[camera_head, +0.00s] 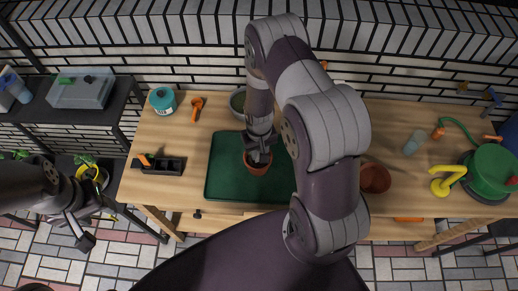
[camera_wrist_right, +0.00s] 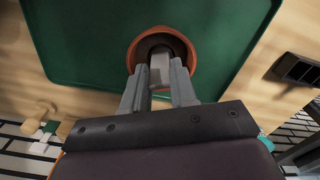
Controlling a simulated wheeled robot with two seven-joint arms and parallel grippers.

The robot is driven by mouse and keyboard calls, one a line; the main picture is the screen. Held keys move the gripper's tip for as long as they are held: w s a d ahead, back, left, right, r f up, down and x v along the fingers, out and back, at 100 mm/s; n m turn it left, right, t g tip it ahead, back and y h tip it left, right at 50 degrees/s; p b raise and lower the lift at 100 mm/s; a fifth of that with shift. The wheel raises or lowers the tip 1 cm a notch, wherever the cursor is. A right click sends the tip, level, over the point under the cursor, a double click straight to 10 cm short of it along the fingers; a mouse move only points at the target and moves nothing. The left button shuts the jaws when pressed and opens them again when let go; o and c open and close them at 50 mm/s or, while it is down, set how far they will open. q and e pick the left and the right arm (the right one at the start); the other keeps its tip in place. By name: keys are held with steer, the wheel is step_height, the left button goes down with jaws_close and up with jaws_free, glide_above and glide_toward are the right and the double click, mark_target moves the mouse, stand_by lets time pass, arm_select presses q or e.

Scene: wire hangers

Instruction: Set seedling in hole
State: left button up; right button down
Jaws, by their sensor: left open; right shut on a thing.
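A terracotta pot (camera_head: 257,170) with dark soil stands on a green mat (camera_head: 225,178). The pot's orange rim also shows in the right wrist view (camera_wrist_right: 134,50). My right gripper (camera_wrist_right: 160,72) points down into the pot's mouth and is shut on a pale grey piece (camera_wrist_right: 160,70), which sits between the fingers over the soil. I cannot tell whether this piece is part of the seedling; no leaves show there, and the hole in the soil is hidden. My left gripper (camera_head: 82,228) is open and empty, left of the table and away from the pot.
Another terracotta pot (camera_head: 375,178) and a green watering can (camera_head: 490,172) stand right. My right arm hides the mat's right side.

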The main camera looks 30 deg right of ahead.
steer(key=shift+f, duration=0.2)
steer(key=c, duration=0.8)
jaws_free()
step_height(320, 180, up, 13)
steer(key=b, duration=0.2)
steer(key=shift+f, duration=0.1)
step_height(320, 180, up, 7)
steer(key=p, duration=0.6)
